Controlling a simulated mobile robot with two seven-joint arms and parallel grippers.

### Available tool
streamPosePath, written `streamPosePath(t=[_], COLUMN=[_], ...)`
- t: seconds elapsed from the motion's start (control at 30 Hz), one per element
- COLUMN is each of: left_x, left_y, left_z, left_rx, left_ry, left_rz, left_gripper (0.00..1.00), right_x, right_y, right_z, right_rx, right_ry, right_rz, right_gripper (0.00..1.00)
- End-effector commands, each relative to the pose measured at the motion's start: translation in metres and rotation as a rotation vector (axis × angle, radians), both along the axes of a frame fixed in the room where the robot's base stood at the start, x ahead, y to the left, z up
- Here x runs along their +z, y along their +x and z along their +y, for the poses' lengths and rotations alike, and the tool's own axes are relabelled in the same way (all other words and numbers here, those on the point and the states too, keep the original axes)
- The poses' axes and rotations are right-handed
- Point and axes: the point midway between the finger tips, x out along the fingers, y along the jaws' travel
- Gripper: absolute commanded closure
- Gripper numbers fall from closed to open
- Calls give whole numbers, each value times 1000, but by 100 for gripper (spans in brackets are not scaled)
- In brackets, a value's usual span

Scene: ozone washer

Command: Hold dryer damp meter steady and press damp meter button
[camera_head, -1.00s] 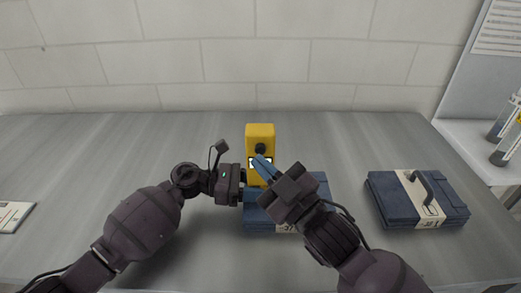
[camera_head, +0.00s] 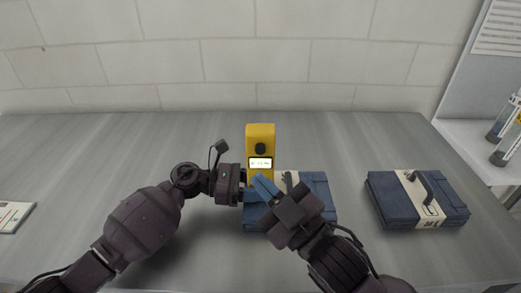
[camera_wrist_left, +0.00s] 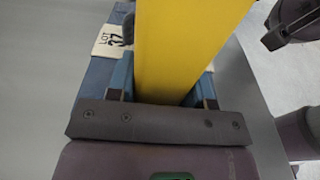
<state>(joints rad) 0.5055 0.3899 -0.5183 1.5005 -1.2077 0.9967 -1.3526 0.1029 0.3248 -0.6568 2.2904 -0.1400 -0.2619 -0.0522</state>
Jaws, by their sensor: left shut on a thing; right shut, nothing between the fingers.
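My left gripper (camera_head: 243,186) is shut on the meter's lower part from the left. In the left wrist view the yellow body (camera_wrist_left: 185,45) sits between the blue fingers. My right gripper (camera_head: 262,187) is shut and empty, its blue fingertips just below the display, apart from the button.
A blue case (camera_head: 318,190) lies under and behind the grippers. Another blue case (camera_head: 390,200) with a handle lies to the right. A paper card (camera_head: 14,216) is at the far left. Tubes (camera_head: 505,140) stand at the right. The table's back is clear.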

Motion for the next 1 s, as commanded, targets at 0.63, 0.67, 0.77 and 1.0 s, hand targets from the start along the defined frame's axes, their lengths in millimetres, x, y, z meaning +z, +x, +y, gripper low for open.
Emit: streamPosePath(t=[0.63, 0.67, 0.77, 1.0], left_x=[0, 0, 0, 2], left_y=[0, 0, 0, 0], left_z=[0, 0, 1, 27], left_rx=[0, 0, 0, 2], left_ry=[1, 1, 1, 3], left_rz=[0, 0, 0, 1], left_gripper=[24, 24, 24, 24], right_x=[0, 0, 0, 0], right_y=[0, 0, 0, 0], right_z=[0, 0, 0, 0], right_rx=[0, 0, 0, 0], right_ry=[0, 0, 0, 0], right_rz=[0, 0, 0, 0], right_gripper=[100, 100, 100, 100])
